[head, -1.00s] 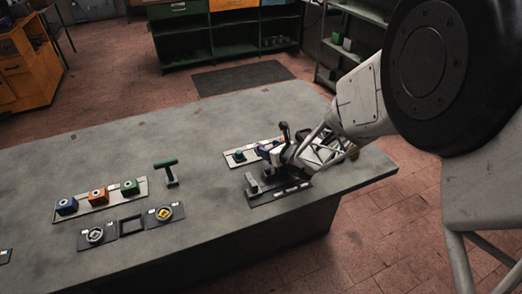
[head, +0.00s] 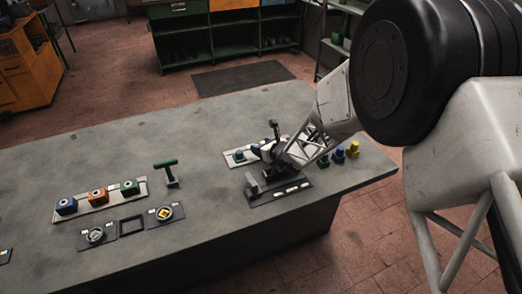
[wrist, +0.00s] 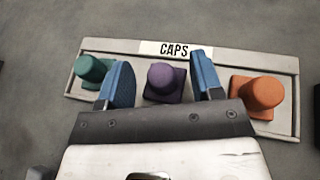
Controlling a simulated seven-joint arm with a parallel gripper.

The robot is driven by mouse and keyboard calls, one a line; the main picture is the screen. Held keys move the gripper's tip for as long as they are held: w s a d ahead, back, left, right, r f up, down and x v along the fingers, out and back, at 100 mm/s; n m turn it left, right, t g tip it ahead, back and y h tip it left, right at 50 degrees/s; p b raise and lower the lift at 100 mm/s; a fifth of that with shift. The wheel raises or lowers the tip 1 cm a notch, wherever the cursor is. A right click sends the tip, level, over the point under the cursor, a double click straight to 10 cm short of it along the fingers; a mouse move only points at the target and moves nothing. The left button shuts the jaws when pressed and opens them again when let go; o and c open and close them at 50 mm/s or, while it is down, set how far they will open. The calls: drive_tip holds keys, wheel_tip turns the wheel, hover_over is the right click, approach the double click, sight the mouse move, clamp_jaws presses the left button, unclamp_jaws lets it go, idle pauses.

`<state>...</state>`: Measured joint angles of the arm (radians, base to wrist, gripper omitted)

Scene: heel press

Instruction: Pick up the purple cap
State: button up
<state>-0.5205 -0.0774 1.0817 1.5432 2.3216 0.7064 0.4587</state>
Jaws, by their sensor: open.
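The purple cap (wrist: 163,80) sits in the middle of the caps tray (wrist: 288,67) in the wrist view, a round knob on a square base. My gripper (wrist: 160,78) is open, with one blue finger on each side of the purple cap and no visible contact. A teal cap (wrist: 92,69) is left of it and an orange cap (wrist: 260,93) is right. In the head view, the tray (head: 229,155) shows only its left end with the green cap (head: 239,156); my arm and gripper hide the purple cap there.
A dark fixture plate (head: 262,199) with an upright grey block stands in front of the tray. Green, blue and yellow pieces (head: 338,156) stand at its right. A tray of blue, orange and green blocks (head: 97,198) and a green-handled tool (head: 168,172) are to the left.

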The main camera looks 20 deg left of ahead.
drive_tip(key=shift+c, duration=0.2)
drive_tip(key=c, duration=0.9)
drive_tip(key=shift+r, duration=0.1)
drive_tip(key=shift+c, duration=0.2)
drive_tip(key=shift+r, duration=0.8)
wheel_tip(320, 180, up, 2)
drive_tip(key=shift+r, duration=0.1)
drive_tip(key=s+d, duration=0.3)
drive_tip(key=s, duration=0.1)
drive_tip(key=s+d, duration=0.3)
drive_tip(key=s, duration=0.1)
drive_tip(key=s+d+r, duration=0.1)
drive_tip(key=s+d, duration=0.2)
drive_tip(key=s, duration=0.2)
drive_tip(key=shift+s, duration=0.1)
